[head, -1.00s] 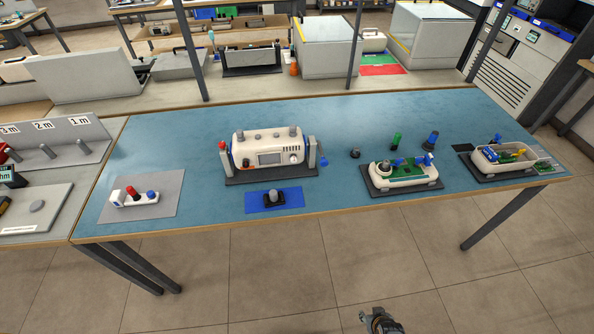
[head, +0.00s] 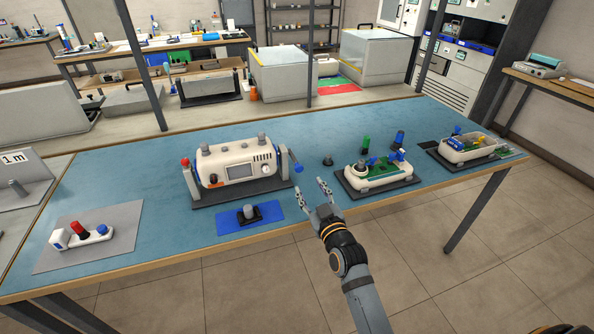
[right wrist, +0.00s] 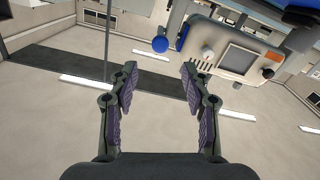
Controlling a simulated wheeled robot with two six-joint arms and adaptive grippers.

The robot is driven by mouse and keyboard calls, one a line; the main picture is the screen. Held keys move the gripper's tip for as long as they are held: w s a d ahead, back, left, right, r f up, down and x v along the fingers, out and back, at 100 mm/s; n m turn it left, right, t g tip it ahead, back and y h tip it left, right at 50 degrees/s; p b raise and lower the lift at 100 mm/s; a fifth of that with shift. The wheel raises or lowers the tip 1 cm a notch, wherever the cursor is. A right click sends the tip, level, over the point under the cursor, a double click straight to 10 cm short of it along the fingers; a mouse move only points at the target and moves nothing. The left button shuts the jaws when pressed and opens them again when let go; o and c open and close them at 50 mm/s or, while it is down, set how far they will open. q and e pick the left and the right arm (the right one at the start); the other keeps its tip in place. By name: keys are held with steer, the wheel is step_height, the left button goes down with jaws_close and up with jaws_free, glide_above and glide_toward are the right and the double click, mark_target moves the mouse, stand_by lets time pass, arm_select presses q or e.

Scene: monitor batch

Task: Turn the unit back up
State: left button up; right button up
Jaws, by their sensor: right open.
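The unit (head: 215,170) is a white box with a screen and small knobs on its front and grey bumps on top. It is held between two posts on a dark base (head: 240,195). A red knob (head: 185,161) is at the left post and a blue knob (head: 298,168) at the right post. My right gripper (head: 312,190) is open and empty, just in front and to the right of the blue knob. In the right wrist view the blue knob (right wrist: 160,44) shows beyond and between the open fingers, and the unit (right wrist: 215,40) appears tilted. My left gripper is not in view.
A blue mat (head: 270,217) with a grey knob (head: 247,212) lies in front of the unit. An opened white housing (head: 375,178) on a dark tray is to the right, with another (head: 470,150) further right. A grey mat (head: 60,250) is at the left.

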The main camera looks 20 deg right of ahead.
mark_target(300, 170)
steer(key=w, duration=1)
steer(key=shift+w+a+p, duration=0.2)
steer(key=shift+p, duration=0.2)
jaws_close()
